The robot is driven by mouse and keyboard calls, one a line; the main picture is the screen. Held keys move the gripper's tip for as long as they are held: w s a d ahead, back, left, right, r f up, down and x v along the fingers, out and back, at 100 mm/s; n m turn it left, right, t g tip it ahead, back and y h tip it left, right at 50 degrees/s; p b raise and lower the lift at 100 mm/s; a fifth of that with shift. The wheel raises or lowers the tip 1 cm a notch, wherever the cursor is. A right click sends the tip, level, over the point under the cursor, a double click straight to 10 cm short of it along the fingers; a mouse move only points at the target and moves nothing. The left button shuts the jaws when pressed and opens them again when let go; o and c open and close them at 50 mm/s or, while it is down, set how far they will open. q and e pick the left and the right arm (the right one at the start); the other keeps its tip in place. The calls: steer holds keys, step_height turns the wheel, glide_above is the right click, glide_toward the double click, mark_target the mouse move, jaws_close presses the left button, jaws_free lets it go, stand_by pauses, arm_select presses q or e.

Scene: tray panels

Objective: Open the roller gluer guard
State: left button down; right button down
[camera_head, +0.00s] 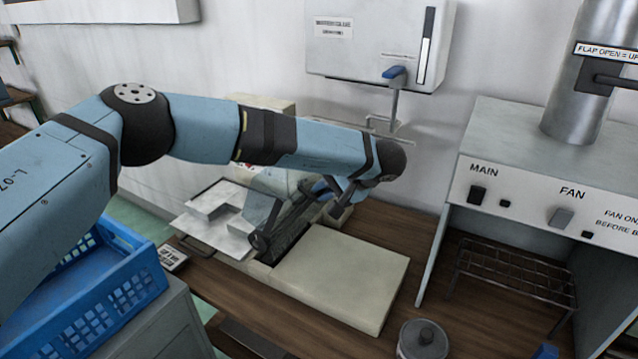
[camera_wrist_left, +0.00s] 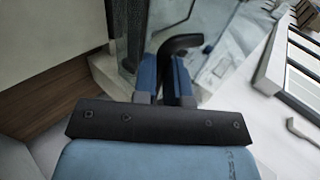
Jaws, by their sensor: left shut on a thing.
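The roller gluer is a cream machine (camera_head: 345,275) on the wooden bench, with a dark roller bed (camera_head: 290,237) at its left. Its clear guard (camera_head: 262,205) stands at a slant over the roller bed. In the left wrist view the clear guard (camera_wrist_left: 173,14) is at the top, with a black handle (camera_wrist_left: 184,42) beside it. My left gripper (camera_head: 325,188) reaches in above the gluer. In the wrist view its blue fingers (camera_wrist_left: 168,78) are shut on the black handle. My forearm and wrist hide part of the guard and handle in the head view.
A fume cabinet (camera_head: 520,190) with a wire rack (camera_head: 515,275) stands at the right. A wall box (camera_head: 380,40) with a blue-tipped lever (camera_head: 395,73) hangs above my wrist. A lidded pot (camera_head: 422,340) is in front. A blue crate (camera_head: 110,285) is at the left.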

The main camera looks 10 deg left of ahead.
arm_select(q)
steer(key=shift+s+d+f+y, duration=0.2)
steer(key=shift+d+f+y, duration=0.2)
steer(key=shift+f+y, duration=0.2)
steer(key=c, duration=1.2)
jaws_free()
steer(key=shift+w+a, duration=0.1)
steer(key=shift+w, duration=0.05)
steer(key=shift+o, duration=0.2)
steer(key=v, duration=0.7)
steer(key=shift+s+d+b, duration=0.2)
steer(key=shift+d+b, duration=0.05)
steer(key=shift+b, duration=0.1)
steer(key=shift+r, duration=0.1)
